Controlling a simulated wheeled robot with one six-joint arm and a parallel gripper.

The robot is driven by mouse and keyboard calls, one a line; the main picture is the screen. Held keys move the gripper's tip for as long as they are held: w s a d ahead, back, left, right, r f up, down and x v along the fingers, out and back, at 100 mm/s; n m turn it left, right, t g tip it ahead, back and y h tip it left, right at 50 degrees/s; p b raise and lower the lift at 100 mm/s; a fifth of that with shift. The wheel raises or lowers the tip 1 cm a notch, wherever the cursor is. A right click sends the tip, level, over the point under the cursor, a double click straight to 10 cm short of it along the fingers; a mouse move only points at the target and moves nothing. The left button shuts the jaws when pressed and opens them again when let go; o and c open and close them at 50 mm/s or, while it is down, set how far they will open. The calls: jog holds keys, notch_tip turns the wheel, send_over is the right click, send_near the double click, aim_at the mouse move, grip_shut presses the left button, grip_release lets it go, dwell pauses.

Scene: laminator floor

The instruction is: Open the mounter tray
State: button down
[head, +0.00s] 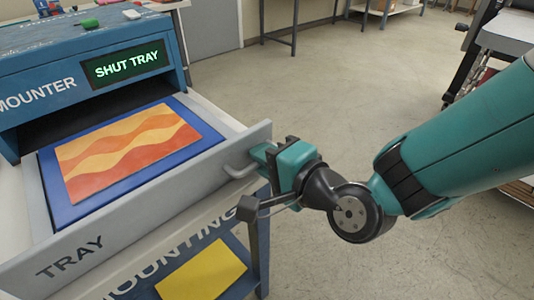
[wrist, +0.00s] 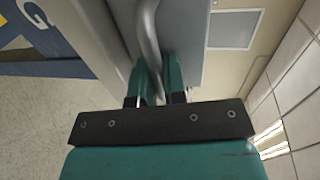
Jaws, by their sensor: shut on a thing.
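The mounter (head: 60,90) is a blue machine at the left of the head view, with a lit display (head: 125,67) reading "SHUT TRAY". Its grey tray (head: 130,208), labelled TRAY, stands pulled out from the machine. A blue board with an orange and yellow wavy print (head: 128,152) lies in the tray. My gripper (head: 262,158) is at the bar handle (head: 238,168) on the right part of the tray's front. In the wrist view, the two teal fingers (wrist: 158,80) are shut on the handle (wrist: 148,30), one on each side.
Below the tray is a blue stand (head: 215,262) lettered MOUNTING with a yellow panel (head: 202,274). A green object (head: 89,23) and a white one lie on the mounter's top. Open floor (head: 330,90) lies behind and right; a dark-framed machine (head: 490,55) stands far right.

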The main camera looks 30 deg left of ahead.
jog(key=shift+w, duration=0.1)
jog(key=c, duration=1.5)
grip_release()
jog(key=shift+o, duration=0.2)
jog(key=b+v, duration=1.6)
jog(key=v, duration=0.1)
jog(key=shift+d, duration=0.25)
